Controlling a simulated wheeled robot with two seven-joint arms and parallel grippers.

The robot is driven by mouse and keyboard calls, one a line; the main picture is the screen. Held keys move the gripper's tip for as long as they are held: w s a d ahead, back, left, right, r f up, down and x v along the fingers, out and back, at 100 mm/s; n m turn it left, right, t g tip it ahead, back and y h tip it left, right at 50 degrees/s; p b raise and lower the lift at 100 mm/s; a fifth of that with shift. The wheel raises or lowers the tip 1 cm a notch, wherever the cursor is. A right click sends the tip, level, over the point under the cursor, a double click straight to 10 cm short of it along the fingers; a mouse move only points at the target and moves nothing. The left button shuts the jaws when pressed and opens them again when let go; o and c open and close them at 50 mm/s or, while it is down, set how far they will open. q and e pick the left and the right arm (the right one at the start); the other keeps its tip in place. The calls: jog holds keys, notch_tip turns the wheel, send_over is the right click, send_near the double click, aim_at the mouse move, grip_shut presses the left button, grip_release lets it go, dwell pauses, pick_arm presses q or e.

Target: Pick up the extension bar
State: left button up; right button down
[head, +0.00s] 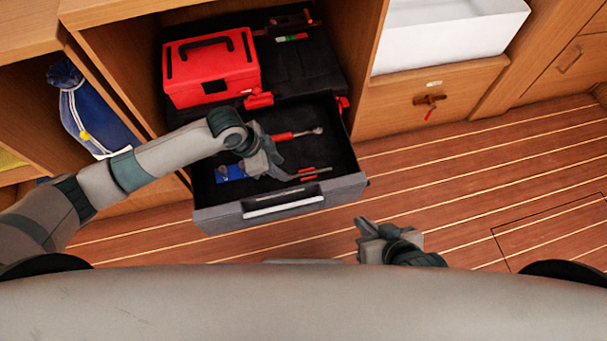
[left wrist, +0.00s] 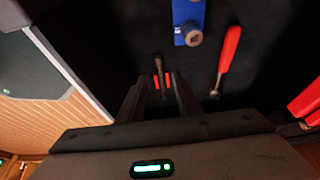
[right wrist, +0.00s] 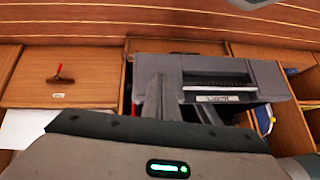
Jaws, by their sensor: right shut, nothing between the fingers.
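A slim dark bar with red bands, apparently the extension bar (head: 313,171), lies in the open black drawer (head: 205,214), near its front right. In the left wrist view the bar (left wrist: 158,66) shows beyond and between the fingertips. My left gripper (head: 279,170) is over the drawer, just left of the bar. Its fingers (left wrist: 161,83) are apart; I cannot tell whether they touch the bar, and they hide part of it. My right gripper (head: 364,224) is shut and empty, outside the drawer at its front right corner; its fingers show together in the right wrist view (right wrist: 155,85).
A red-handled ratchet (head: 295,134) and a blue piece (head: 230,172) with a socket lie in the drawer. A red toolbox (head: 211,72) stands behind it. The drawer handle (head: 284,204) faces me. A blue bag (head: 90,112) is on the left shelf. The floor at right is clear.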

aim_at(295, 176)
pick_arm(q)
jog(key=shift+x, duration=1)
pick_arm(e)
jog(key=shift+s+a+r, duration=0.1)
jog(key=shift+a, duration=0.05)
pick_arm(q)
jog(key=shift+r, duration=0.1)
